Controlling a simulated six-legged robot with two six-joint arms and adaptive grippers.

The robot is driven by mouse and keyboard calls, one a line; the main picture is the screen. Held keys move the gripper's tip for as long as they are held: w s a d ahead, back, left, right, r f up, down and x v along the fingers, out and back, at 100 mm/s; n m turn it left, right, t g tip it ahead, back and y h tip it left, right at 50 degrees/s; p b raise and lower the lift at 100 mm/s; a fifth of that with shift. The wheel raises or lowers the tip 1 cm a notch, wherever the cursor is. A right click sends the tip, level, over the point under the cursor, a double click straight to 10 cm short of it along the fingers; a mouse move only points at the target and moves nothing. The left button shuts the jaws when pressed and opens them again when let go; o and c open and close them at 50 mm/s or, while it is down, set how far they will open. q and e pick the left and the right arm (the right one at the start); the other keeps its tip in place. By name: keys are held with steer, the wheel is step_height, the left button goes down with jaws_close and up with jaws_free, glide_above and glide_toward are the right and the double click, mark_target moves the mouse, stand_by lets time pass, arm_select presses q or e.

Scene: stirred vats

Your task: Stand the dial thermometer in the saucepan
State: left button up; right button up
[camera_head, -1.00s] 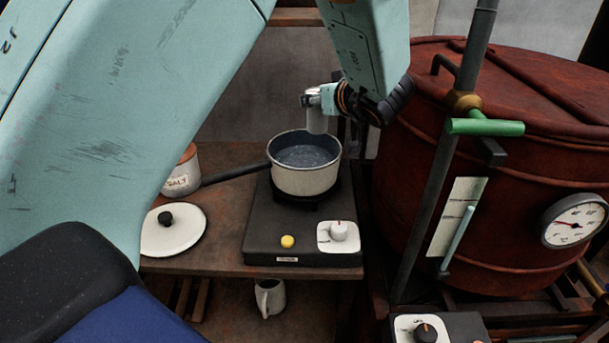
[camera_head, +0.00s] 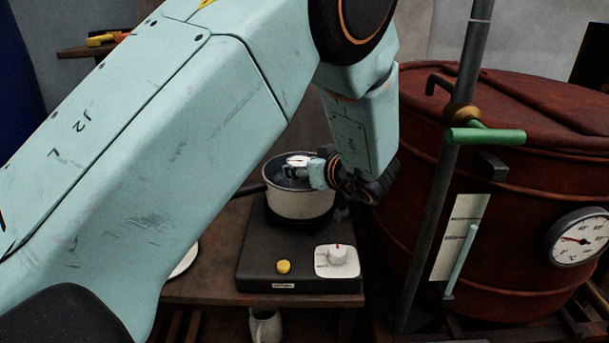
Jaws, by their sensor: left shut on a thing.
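The white saucepan (camera_head: 300,204) with a dark rim stands on the hotplate, its dark handle pointing left. My left gripper (camera_head: 293,172) reaches in from the right side of the pan and is level with its rim. It is shut on the dial thermometer (camera_head: 298,160), whose small white face with a red mark shows just above the fingers, over the pan's opening. The thermometer's stem is hidden by the gripper and the pan wall, so I cannot tell whether it touches the pan. My right gripper is not in view.
A big red vat (camera_head: 410,220) with a pole, green handle and round gauge (camera_head: 577,238) stands close on the right. A mug (camera_head: 265,326) is below the shelf. My arm covers the left.

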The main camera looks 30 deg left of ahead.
arm_select(q)
steer(key=shift+f, duration=0.45)
steer(key=shift+w, duration=0.15)
steer(key=o, duration=1)
steer(key=shift+o, duration=1.4)
steer(key=shift+f, duration=0.1)
